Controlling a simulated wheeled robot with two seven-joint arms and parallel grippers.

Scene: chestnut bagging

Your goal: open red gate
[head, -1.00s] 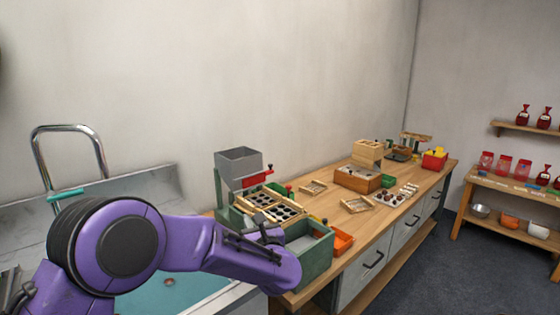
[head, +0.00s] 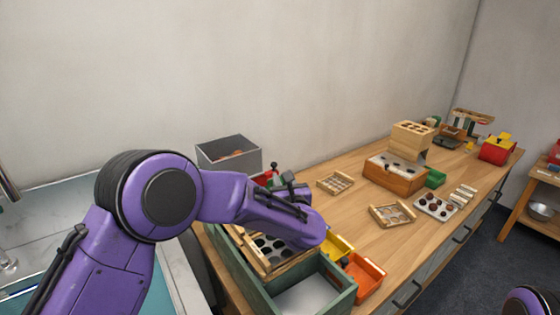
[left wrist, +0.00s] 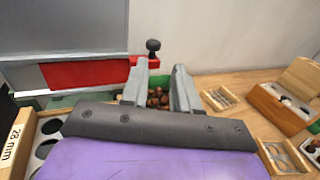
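The red gate (left wrist: 92,73) is a flat red slide under the grey hopper (left wrist: 60,28) in the left wrist view, with a dark round knob (left wrist: 153,46) at its right end. In the head view only a bit of the red gate (head: 264,179) shows beside my arm, under the hopper (head: 228,150). My left gripper (left wrist: 160,72) is open, its two fingers apart and pointing toward the knob. The knob appears between or just beyond the fingertips; I cannot tell whether they touch it. My right gripper is out of view.
A green-framed sorter with a holed tray (head: 272,250) stands below my left arm. Yellow (head: 338,247) and orange (head: 365,274) bins sit beside it. A green bin of chestnuts (left wrist: 158,98) shows between the fingers.

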